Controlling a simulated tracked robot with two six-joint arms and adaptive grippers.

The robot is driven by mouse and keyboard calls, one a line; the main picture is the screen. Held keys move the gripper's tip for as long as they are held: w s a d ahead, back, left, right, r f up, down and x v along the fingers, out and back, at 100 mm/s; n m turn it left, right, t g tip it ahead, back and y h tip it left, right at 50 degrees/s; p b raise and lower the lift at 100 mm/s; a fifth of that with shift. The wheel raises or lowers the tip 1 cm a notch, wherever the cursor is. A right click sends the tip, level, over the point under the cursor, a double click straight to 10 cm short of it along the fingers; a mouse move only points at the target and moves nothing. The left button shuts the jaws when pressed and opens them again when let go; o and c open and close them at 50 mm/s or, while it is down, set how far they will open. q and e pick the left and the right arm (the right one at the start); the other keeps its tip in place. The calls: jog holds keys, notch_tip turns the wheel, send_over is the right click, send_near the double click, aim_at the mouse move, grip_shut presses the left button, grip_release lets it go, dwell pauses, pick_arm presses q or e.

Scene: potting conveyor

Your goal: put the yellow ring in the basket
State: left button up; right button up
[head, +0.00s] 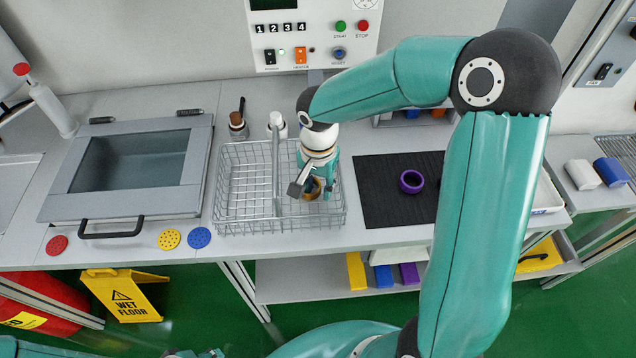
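The yellow ring (313,194), ochre in tone, shows low inside the right compartment of the wire basket (230,228). My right gripper (314,189) reaches down into that compartment from above, with its fingers around the ring. The fingers hide part of the ring, and I cannot tell whether they press on it or stand apart from it. I also cannot tell whether the ring touches the basket floor. The left compartment of the basket is empty.
A purple ring (411,181) lies on the black mat (385,207) right of the basket. A lidded grey box (60,205) stands left, with red, yellow and blue discs in front.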

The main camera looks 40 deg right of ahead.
aim_at(318, 188)
notch_tip(318, 188, up, 12)
dwell(0.6)
dwell(0.4)
